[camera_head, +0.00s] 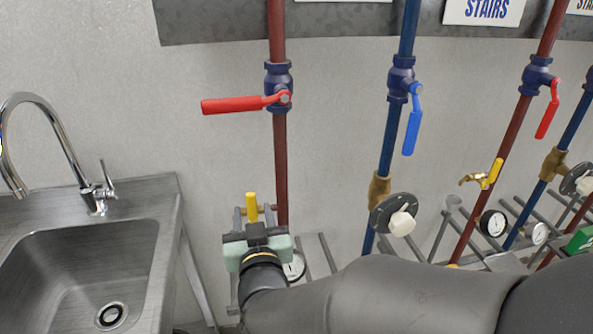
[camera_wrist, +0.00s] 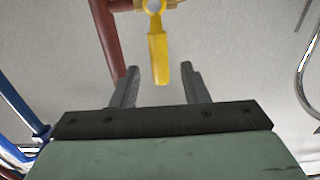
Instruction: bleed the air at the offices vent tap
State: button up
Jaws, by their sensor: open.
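A small vent tap with a yellow lever (camera_head: 251,203) sits on the leftmost red pipe (camera_head: 281,165), low down, right of the sink. Its sign is cut off, so I cannot read whether it is the offices one. My gripper (camera_head: 254,213) is open at this tap, a finger showing on each side of the lever. In the wrist view the yellow lever (camera_wrist: 158,60) points toward my gripper (camera_wrist: 160,70), its end between the two fingertips in the picture. I see no clear contact. The tap's outlet is hidden.
A steel sink (camera_head: 85,260) with a chrome faucet (camera_head: 60,140) stands at left. A red lever (camera_head: 235,104) sticks out sideways above my gripper. A blue pipe (camera_head: 391,140) with a blue lever is to the right. Another yellow-levered tap (camera_head: 490,175) is farther right.

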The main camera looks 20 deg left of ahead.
aim_at(252, 206)
jog(key=shift+x, duration=1.95)
grip_shut()
